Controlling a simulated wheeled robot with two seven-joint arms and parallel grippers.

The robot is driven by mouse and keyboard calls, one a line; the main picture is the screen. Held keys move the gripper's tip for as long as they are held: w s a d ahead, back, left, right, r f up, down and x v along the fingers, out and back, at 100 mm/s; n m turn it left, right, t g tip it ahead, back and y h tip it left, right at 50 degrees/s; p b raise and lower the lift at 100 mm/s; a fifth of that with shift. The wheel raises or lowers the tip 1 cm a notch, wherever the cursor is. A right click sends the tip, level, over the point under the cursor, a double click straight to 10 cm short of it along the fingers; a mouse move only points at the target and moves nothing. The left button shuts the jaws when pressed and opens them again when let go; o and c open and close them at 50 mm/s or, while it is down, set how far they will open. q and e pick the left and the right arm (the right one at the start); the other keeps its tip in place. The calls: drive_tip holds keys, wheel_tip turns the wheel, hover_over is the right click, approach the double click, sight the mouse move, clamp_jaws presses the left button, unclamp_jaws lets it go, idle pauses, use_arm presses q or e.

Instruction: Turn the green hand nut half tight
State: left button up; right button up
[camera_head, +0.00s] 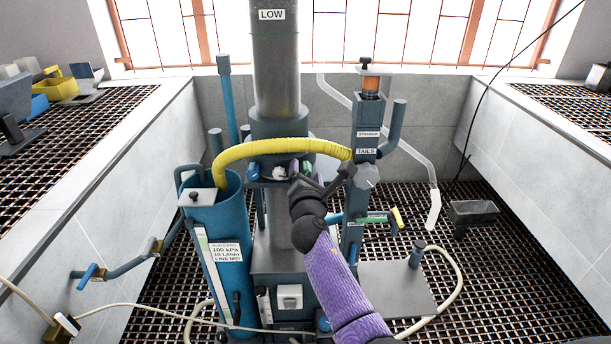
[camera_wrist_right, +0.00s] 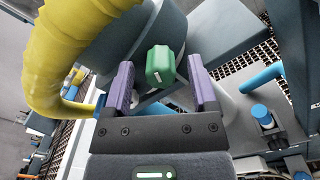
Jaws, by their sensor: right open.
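The green hand nut (camera_wrist_right: 160,66) shows in the right wrist view, ahead of and roughly centred between my right gripper's two purple-padded fingers. It sits on the grey column collar and has a pale mark on its face. My right gripper (camera_head: 318,181) is open, with clear gaps on both sides of the nut; I cannot tell how far the tips reach along it. In the head view the gripper is at the column's collar and mostly hides the nut. My left gripper is not in view.
A yellow hose (camera_head: 270,147) arches over the collar, close to my right gripper. A blue cylinder (camera_head: 222,250) stands at left and the tails column (camera_head: 367,180) at right. A green-handled lever (camera_head: 372,219) is lower right. Grating (camera_head: 510,280) covers the floor.

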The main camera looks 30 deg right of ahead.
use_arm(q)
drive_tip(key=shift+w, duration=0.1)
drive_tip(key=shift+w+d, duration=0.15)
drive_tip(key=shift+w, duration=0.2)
use_arm(e)
clamp_jaws()
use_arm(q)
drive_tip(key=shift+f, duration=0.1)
use_arm(e)
drive_tip(key=shift+m, duration=0.3)
drive_tip(key=m, duration=0.2)
drive_tip(key=shift+m+b, duration=0.35)
drive_tip(key=shift+m, duration=0.05)
drive_tip(key=m+b, duration=0.1)
drive_tip(key=m, duration=0.3)
drive_tip(key=shift+m, duration=0.3)
drive_tip(key=m, duration=0.4)
drive_tip(key=shift+b, duration=0.3)
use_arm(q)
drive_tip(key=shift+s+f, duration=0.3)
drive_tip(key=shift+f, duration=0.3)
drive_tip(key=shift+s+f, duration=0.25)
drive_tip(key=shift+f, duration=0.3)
use_arm(e)
drive_tip(key=shift+m, duration=1.1)
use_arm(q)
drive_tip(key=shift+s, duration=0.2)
use_arm(e)
drive_tip(key=shift+r, duration=0.1)
